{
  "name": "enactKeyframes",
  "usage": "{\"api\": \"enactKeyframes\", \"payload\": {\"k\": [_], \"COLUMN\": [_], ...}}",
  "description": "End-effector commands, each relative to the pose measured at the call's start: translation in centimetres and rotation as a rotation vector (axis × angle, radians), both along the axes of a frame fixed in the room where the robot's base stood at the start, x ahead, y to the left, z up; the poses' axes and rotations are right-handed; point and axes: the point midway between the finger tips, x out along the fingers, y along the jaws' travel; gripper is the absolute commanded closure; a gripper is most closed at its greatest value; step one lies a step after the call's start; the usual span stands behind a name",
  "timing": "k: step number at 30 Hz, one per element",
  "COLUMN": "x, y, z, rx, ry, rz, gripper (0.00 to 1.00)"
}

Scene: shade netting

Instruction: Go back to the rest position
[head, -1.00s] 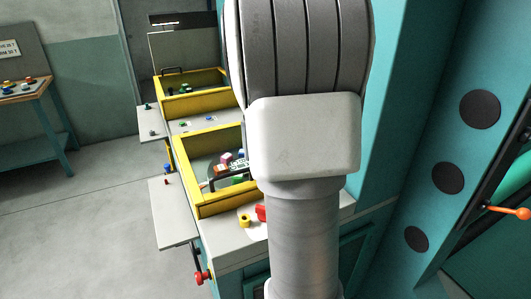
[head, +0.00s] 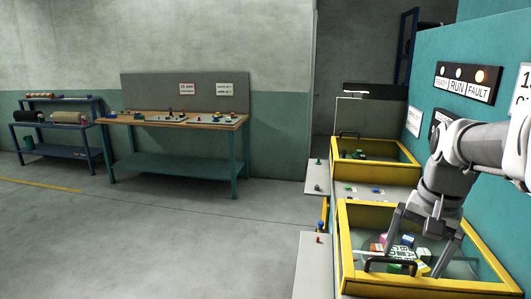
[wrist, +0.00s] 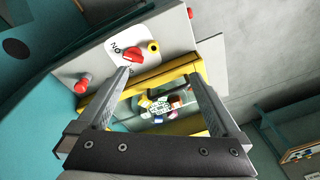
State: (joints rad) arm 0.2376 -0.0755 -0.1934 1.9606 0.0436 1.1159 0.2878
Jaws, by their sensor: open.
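My gripper (head: 412,262) is at the lower right of the head view, in front of a yellow-framed bin (head: 346,245) with a clear panel. My arm reaches in from the right edge. In the wrist view my gripper (wrist: 159,74) has its two fingers spread wide with nothing between them. Beyond the fingertips is the yellow frame (wrist: 150,78), with several small coloured pieces (wrist: 165,104) inside it. I cannot tell how far the fingertips are from the bin.
A second yellow-framed bin (head: 375,149) stands behind. A teal panel (head: 440,75) with lamps rises at the right. A red knob (wrist: 133,55) and another red knob (wrist: 83,86) are near the bin. Workbenches (head: 180,122) stand at the back left; the floor (head: 150,245) there is clear.

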Motion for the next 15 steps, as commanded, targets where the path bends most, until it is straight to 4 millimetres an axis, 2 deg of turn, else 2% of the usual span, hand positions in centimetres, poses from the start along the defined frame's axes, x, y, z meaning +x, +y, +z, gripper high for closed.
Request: {"api": "enactKeyframes", "payload": {"k": [1, 6, 15], "x": [-0.7, -3.1, -8.1], "y": [1.5, 5.8, 11.9], "z": [0.5, 1.3, 1.0], "rx": [-0.009, -0.047, -0.139], "ry": [-0.027, -0.105, -0.237], "rz": [0.054, 0.224, 0.511], "gripper": [0.00, 0.00, 0.00]}}
